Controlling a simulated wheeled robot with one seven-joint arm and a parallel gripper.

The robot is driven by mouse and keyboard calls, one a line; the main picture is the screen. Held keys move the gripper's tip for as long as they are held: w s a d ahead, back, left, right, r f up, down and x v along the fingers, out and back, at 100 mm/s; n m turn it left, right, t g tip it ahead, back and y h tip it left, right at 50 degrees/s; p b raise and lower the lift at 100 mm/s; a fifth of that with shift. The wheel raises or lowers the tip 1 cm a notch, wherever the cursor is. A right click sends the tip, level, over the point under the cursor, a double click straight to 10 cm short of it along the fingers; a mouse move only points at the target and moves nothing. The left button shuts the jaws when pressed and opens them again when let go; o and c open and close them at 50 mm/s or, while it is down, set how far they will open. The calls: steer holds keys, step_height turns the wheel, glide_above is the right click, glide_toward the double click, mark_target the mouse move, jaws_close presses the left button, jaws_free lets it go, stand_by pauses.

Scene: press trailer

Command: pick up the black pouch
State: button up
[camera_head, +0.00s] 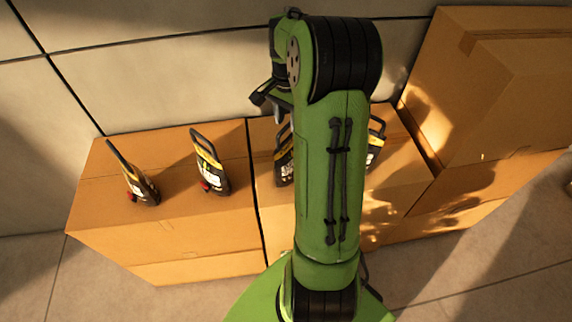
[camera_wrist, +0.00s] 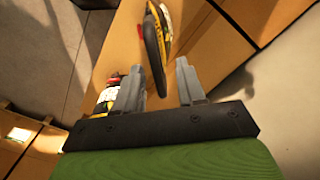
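I cannot make out anything that is plainly a black pouch. Several black-and-yellow items with looped black handles stand on the cardboard boxes, including a far-left item (camera_head: 138,186) and a second item (camera_head: 211,168). Two more, a middle item (camera_head: 284,160) and a right item (camera_head: 375,145), are partly hidden by my arm. In the wrist view, my gripper (camera_wrist: 160,68) is open and empty. A black-and-yellow item (camera_wrist: 153,48) shows beyond the gap between the fingers. Another item with a red part (camera_wrist: 104,98) is partly behind the left finger. My gripper is mostly hidden in the head view.
The items stand on a row of low cardboard boxes (camera_head: 185,240) against a grey panelled wall (camera_head: 150,80). Taller stacked boxes (camera_head: 490,90) rise at the right. Bare floor lies in front, and box top is clear between the two left items.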

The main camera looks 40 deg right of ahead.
mark_target(288, 137)
step_height(288, 137, down, 6)
steer(key=shift+s+a+b, duration=0.1)
steer(key=shift+s+b, duration=0.05)
steer(key=shift+b, duration=0.85)
jaws_close()
steer(key=shift+r, duration=0.1)
stand_by(0.5)
